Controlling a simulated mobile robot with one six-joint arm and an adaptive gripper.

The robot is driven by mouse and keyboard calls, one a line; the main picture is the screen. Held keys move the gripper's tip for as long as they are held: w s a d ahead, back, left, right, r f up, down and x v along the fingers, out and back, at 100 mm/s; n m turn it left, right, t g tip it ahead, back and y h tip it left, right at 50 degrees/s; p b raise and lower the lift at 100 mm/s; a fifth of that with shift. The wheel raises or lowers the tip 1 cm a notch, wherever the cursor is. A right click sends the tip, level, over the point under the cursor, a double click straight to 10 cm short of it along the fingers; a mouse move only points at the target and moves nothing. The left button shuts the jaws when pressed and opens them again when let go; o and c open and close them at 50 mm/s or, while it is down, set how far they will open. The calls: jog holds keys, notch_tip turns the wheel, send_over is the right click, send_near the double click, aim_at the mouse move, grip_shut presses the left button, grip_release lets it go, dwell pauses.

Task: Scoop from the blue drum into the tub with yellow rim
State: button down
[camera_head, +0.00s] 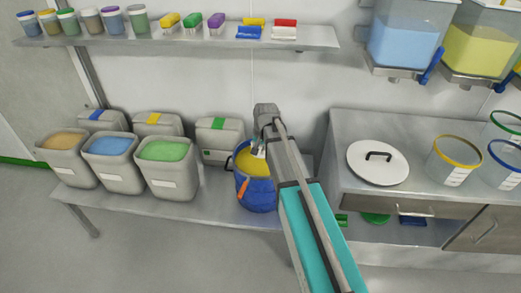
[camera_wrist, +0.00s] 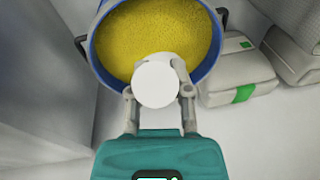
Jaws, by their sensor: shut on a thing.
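The blue drum (camera_head: 257,194) stands on the low bench at the centre, filled with yellow powder (camera_wrist: 160,35). My gripper (camera_wrist: 157,88) is over the drum's near rim in the wrist view, shut on the scoop (camera_wrist: 156,82). The scoop shows mainly as a white round end between the fingers; its bowl is mostly hidden, so I cannot tell its load or how deep it sits. In the head view my arm covers part of the drum. The tub with yellow rim (camera_head: 454,160) stands upright on the right counter.
A white lid (camera_head: 378,163) with a black handle lies on the counter left of the tub. Tubs with green and blue rims (camera_head: 505,165) stand right of it. Dispensers (camera_head: 400,38) hang above. Open bins (camera_head: 170,168) and closed containers (camera_head: 220,135) stand left of the drum.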

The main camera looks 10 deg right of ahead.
aim_at(260, 157)
jog(key=shift+w+f+g+b, duration=0.6)
jog(key=shift+w+f+b, duration=0.35)
jog(key=shift+f+b, duration=4.7)
jog(key=shift+w+d+r+p, duration=0.15)
jog(key=shift+w+r+p, duration=0.05)
jog(key=shift+r+p, duration=0.5)
jog(key=shift+w+d+r+p, duration=0.1)
jog(key=shift+w+r+p, duration=0.05)
jog(key=shift+r+p, duration=0.55)
jog(key=shift+w+d+r+p, duration=0.2)
jog(key=shift+r+p, duration=0.35)
jog(key=shift+p, duration=0.25)
jog(key=shift+t, duration=0.6)
jog(key=shift+s+a+r+p, duration=0.1)
jog(key=shift+s+r+p, duration=0.1)
jog(key=shift+r+p, duration=0.85)
jog(key=shift+s+a+r+p, duration=0.1)
jog(key=shift+s+r+p, duration=0.1)
jog(key=shift+r+p, duration=0.9)
jog(key=shift+s+r+p, duration=0.2)
jog(key=shift+r+p, duration=0.8)
jog(key=shift+r, duration=0.05)
jog(key=shift+s+a+r+t+p, duration=0.1)
jog(key=shift+s+r+t+p, duration=0.25)
jog(key=shift+s+r+t, duration=0.15)
jog(key=shift+s+a+r+t+h, duration=0.15)
jog(key=shift+r+t+h, duration=0.15)
jog(key=shift+r+t, duration=0.25)
jog(key=shift+p, duration=0.35)
